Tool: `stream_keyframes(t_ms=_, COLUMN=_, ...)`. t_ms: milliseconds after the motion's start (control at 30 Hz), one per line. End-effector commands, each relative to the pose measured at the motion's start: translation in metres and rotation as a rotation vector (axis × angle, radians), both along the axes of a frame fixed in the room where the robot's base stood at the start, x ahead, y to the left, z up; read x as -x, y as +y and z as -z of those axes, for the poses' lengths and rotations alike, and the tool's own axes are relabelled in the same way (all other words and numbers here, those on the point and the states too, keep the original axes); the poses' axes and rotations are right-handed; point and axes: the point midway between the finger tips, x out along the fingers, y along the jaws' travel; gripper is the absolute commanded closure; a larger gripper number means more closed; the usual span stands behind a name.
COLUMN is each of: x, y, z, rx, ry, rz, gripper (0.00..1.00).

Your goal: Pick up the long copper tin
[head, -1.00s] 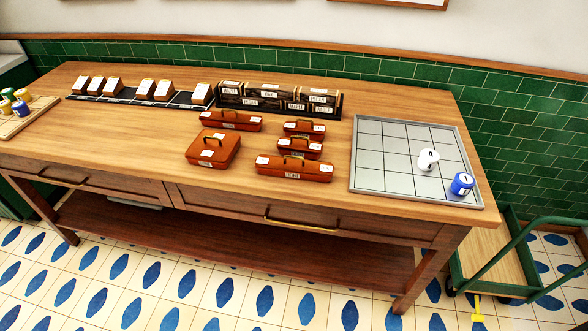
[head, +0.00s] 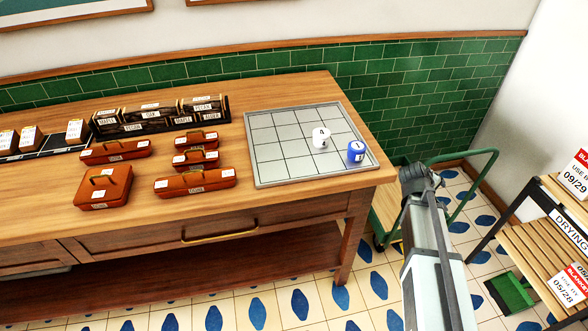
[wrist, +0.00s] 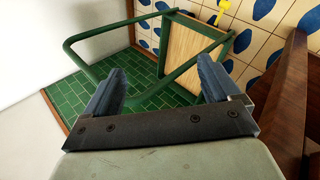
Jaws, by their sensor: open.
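Several copper-brown tins with handles and white labels stand on the wooden table in the head view. Two are long: one long copper tin (head: 172,186) at the front right of the group, and another long copper tin (head: 100,155) at the back left. Two short tins (head: 181,160) stand between them on the right, and a squarer tin (head: 90,190) is at the front left. My gripper (wrist: 162,68) is open and empty in the wrist view, over the green cart and away from the tins. No tin shows in the wrist view.
A grey gridded tray (head: 283,172) holds a white canister (head: 320,139) and a blue canister (head: 356,153). A dark rack of labelled boxes (head: 160,121) stands behind the tins. The green cart (head: 385,212) is beside the table's right end; a slatted drying rack (head: 535,238) is farther right.

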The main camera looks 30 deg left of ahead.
Motion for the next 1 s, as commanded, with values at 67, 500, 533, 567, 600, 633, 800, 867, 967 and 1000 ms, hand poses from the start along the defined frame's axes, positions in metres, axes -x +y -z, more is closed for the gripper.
stream_keyframes(t_ms=67, x=-0.015, y=0.018, z=-0.035, rx=0.025, ry=-0.051, rz=-0.047, gripper=0.10)
stream_keyframes(t_ms=500, x=-0.037, y=0.131, z=-0.225, rx=0.161, ry=-0.272, rz=-0.290, gripper=0.10)
stream_keyframes(t_ms=533, x=-0.033, y=0.146, z=-0.236, rx=0.163, ry=-0.275, rz=-0.311, gripper=0.10)
stream_keyframes(t_ms=567, x=-0.027, y=0.161, z=-0.243, rx=0.163, ry=-0.270, rz=-0.330, gripper=0.10)
stream_keyframes(t_ms=600, x=-0.019, y=0.179, z=-0.251, rx=0.159, ry=-0.259, rz=-0.356, gripper=0.10)
stream_keyframes(t_ms=633, x=-0.012, y=0.193, z=-0.254, rx=0.153, ry=-0.246, rz=-0.374, gripper=0.10)
stream_keyframes(t_ms=800, x=0.037, y=0.271, z=-0.255, rx=0.111, ry=-0.139, rz=-0.478, gripper=0.10)
stream_keyframes(t_ms=867, x=0.058, y=0.297, z=-0.253, rx=0.096, ry=-0.093, rz=-0.519, gripper=0.10)
stream_keyframes(t_ms=967, x=0.096, y=0.340, z=-0.250, rx=0.073, ry=-0.012, rz=-0.590, gripper=0.10)
stream_keyframes(t_ms=1000, x=0.112, y=0.356, z=-0.249, rx=0.065, ry=0.020, rz=-0.620, gripper=0.10)
